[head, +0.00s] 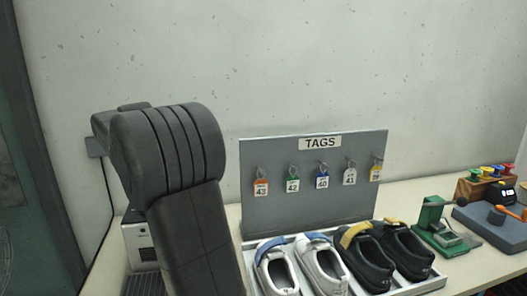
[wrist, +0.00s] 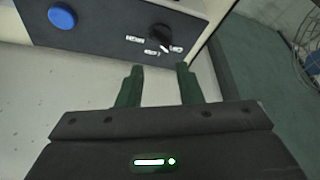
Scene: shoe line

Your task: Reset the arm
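My arm (head: 178,165) rises at the left of the head view, with a thick dark link bent at the top; its gripper end is out of that view. In the wrist view my gripper (wrist: 160,78) shows two dark green fingers set apart with a gap between them. Nothing is between the fingers. Beyond the fingertips is a dark control panel (wrist: 105,25) with a blue round button (wrist: 62,17) and a black knob (wrist: 161,36). The fingertips look close to the panel's lower edge; I cannot tell whether they touch it.
A grey TAGS board (head: 262,215) with several hanging tags stands behind a tray (head: 428,283) of white and black shoes. A green press-like tool (head: 432,222) and a blue-grey pad (head: 480,232) lie right. A white box (head: 137,240) stands behind my arm.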

